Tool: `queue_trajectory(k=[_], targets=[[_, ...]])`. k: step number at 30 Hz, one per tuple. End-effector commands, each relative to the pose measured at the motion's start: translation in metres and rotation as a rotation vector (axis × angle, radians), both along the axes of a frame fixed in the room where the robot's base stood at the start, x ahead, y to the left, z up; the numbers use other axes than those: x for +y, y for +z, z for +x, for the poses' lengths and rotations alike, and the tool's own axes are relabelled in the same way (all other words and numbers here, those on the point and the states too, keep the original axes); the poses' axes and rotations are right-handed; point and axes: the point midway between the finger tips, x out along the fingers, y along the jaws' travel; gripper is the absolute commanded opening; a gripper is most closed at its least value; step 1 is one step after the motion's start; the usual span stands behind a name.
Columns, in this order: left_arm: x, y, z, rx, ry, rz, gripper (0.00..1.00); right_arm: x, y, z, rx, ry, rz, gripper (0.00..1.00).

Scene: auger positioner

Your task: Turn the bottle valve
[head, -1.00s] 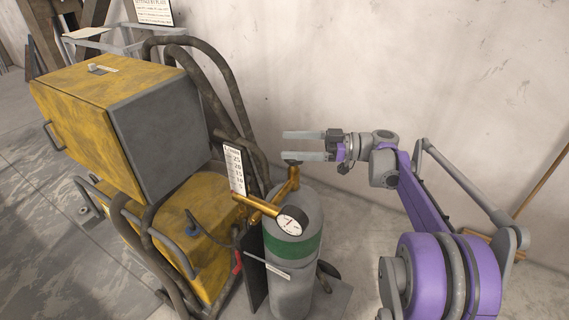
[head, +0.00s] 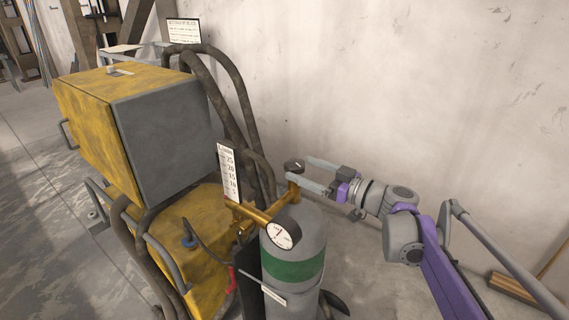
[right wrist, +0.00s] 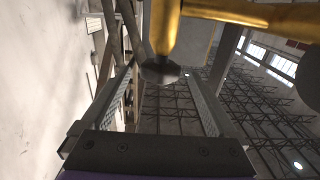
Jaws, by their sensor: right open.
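The grey gas bottle (head: 303,242) stands upright with a green band, and brass fittings and a round white gauge (head: 282,234) sit at its top. The valve knob (head: 293,166) is a small dark disc on the brass stem; it also shows in the right wrist view (right wrist: 160,71). My right gripper (head: 304,171) is open, its two fingers pointing left at the knob. In the right wrist view the knob appears between the fingertips, with a gap on both sides; whether it is inside their reach is unclear. My left gripper is not in view.
A yellow machine with a grey-sided box (head: 165,130) stands left of the bottle. Dark hoses (head: 222,105) curve behind the bottle. A numbered white scale (head: 229,172) stands close to the knob.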

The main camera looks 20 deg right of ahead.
Motion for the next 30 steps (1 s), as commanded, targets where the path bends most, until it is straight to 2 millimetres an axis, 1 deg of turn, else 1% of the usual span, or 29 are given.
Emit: queue_trajectory(k=[1, 3, 9, 15, 22, 23, 24, 29, 30], targets=[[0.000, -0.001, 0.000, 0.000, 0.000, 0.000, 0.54, 0.007, 0.000, 0.010, 0.001, 0.006, 0.001, 0.94], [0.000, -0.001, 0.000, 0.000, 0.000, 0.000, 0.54, 0.014, 0.000, 0.021, 0.001, 0.006, 0.001, 0.94], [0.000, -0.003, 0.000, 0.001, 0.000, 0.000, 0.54, 0.029, 0.000, 0.047, -0.001, 0.004, 0.001, 0.94], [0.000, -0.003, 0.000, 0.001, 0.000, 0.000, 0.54, 0.034, 0.000, 0.056, 0.000, 0.002, 0.000, 0.94], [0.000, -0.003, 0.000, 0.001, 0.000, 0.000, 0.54, 0.034, 0.000, 0.057, 0.000, 0.002, 0.000, 0.94], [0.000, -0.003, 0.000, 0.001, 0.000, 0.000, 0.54, 0.034, 0.000, 0.057, 0.000, 0.002, 0.000, 0.92], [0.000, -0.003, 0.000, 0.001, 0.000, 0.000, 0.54, 0.034, 0.000, 0.057, 0.000, 0.002, 0.000, 0.85], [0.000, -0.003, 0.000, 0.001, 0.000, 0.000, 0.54, 0.034, 0.000, 0.057, 0.000, 0.002, 0.000, 0.56], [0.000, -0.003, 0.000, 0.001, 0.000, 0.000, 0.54, 0.034, 0.000, 0.057, 0.000, 0.002, 0.000, 0.49]])
